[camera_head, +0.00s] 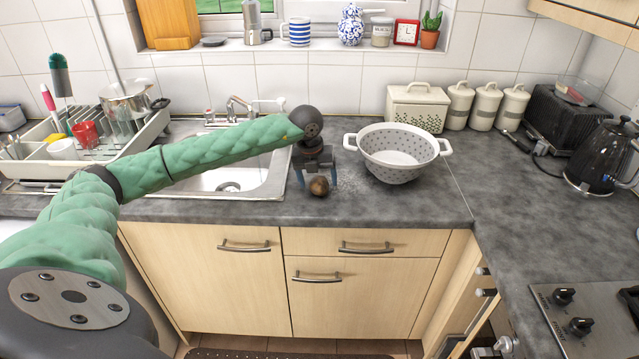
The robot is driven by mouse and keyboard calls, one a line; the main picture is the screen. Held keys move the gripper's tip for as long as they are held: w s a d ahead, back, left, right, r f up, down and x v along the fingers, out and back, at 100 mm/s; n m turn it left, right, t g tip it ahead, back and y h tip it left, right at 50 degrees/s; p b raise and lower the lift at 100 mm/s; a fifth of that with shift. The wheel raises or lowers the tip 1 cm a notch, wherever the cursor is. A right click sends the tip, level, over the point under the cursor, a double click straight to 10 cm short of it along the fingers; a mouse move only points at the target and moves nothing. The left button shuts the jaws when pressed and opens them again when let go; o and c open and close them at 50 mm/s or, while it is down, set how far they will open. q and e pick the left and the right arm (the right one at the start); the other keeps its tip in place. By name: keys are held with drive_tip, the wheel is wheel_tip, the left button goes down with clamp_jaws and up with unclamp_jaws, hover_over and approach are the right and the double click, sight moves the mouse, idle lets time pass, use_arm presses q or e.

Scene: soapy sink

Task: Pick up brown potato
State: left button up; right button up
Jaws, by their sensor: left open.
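The brown potato (319,187) is a small round dark brown thing on the grey worktop, between the sink and the white colander. My left gripper (317,180) points down at it, with one blue-tipped finger on each side of the potato. The gripper is open. I cannot tell whether the fingers touch the potato. My right gripper is not in view.
The white colander (396,152) stands just right of my left gripper. The sink (232,180) lies to the left, partly behind my green left arm. A dish rack (150,140) with crockery is further left. The worktop (440,200) front right is clear.

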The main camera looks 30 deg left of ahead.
use_arm(q)
drive_tip(key=shift+f, duration=0.25)
drive_tip(key=c, duration=1.2)
drive_tip(key=shift+o, duration=0.2)
